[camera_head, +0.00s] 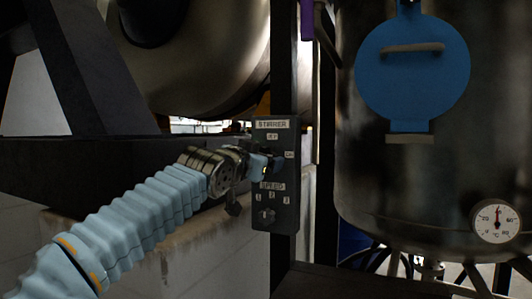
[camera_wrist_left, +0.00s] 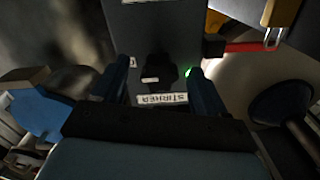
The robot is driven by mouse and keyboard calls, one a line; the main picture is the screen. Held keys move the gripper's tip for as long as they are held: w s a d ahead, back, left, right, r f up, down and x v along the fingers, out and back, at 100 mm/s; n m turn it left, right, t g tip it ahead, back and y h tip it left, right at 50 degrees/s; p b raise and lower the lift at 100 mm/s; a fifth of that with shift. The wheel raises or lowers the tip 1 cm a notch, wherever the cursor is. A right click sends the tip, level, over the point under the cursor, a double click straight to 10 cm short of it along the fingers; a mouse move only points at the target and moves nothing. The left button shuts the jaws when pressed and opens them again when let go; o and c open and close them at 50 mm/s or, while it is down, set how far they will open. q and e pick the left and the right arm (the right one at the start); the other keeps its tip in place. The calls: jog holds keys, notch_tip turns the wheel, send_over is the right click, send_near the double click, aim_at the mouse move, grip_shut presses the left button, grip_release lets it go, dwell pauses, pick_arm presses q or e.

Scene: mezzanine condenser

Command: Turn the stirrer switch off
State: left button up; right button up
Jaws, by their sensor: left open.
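The dark grey stirrer panel (camera_head: 288,205) hangs on a post in the middle of the head view, with a STIRRER label, an ON label at right and a speed knob (camera_head: 267,215) below. My left gripper (camera_head: 270,165) is at the panel's upper part and covers the stirrer switch there. In the left wrist view the panel (camera_wrist_left: 150,25) appears upside down. The black stirrer switch (camera_wrist_left: 160,70) lies between the open fingers of my left gripper (camera_wrist_left: 161,82), with a gap at each side. A green light glows beside it. I cannot tell which way the switch points.
A large steel tank (camera_head: 390,180) with a blue round cover (camera_head: 412,75) and a temperature dial (camera_head: 495,222) stands right of the post. Another big vessel (camera_head: 215,60) is behind at left, above a dark beam (camera_head: 80,170). In the wrist view a red bar (camera_wrist_left: 250,47) with a padlock sits near the panel.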

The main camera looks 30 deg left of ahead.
pick_arm(q)
jog(key=shift+w+a, duration=0.1)
jog(key=shift+w, duration=1.1)
jog(key=c, duration=1)
jog(key=shift+o, duration=0.2)
